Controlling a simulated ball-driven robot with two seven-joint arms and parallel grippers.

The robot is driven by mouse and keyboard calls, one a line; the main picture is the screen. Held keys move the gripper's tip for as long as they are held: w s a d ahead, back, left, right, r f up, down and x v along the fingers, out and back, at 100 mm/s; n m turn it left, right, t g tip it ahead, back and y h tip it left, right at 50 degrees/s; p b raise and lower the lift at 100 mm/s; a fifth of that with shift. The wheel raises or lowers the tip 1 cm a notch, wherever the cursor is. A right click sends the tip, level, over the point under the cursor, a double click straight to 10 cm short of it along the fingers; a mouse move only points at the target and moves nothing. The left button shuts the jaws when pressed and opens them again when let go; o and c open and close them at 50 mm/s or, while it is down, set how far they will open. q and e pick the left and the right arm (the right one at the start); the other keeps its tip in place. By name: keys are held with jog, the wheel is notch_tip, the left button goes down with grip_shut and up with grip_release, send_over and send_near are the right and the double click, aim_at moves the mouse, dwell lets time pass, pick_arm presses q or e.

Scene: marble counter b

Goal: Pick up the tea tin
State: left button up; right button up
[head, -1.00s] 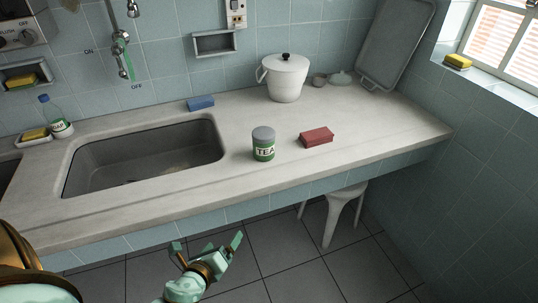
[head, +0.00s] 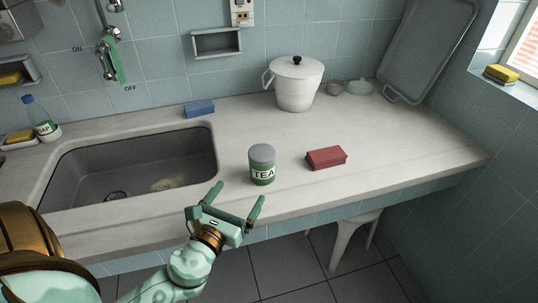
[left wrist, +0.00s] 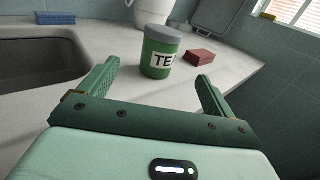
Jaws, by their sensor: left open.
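The tea tin (head: 262,166) is a small green can with a grey lid and a white TEA label. It stands upright on the counter, right of the sink. In the left wrist view the tea tin (left wrist: 161,52) shows beyond the fingertips, between them. My left gripper (head: 235,195) is open and empty at the counter's front edge, just in front of the tin and not touching it. In the left wrist view the left gripper (left wrist: 157,78) has its two green fingers spread wide. My right gripper is not in view.
A red block (head: 326,158) lies on the counter (head: 400,150) right of the tin. A white lidded pot (head: 295,85) stands behind. The sink (head: 130,170) is to the left, with a blue sponge (head: 199,108) behind its rim. The counter around the tin is clear.

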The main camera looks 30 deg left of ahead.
aim_at(256, 166)
pick_arm(q)
jog(key=w, duration=0.3)
jog(key=w+a, duration=0.1)
jog(key=w, duration=0.6)
jog(key=shift+a+r, duration=0.1)
jog(key=shift+a, duration=0.3)
jog(key=shift+w+a+r, duration=0.1)
jog(key=shift+w+r, duration=0.15)
jog(key=shift+w, duration=0.35)
jog(key=w, duration=0.4)
jog(key=shift+w+a+r, duration=0.25)
jog(key=shift+a+r, duration=0.05)
jog(key=c, duration=1.2)
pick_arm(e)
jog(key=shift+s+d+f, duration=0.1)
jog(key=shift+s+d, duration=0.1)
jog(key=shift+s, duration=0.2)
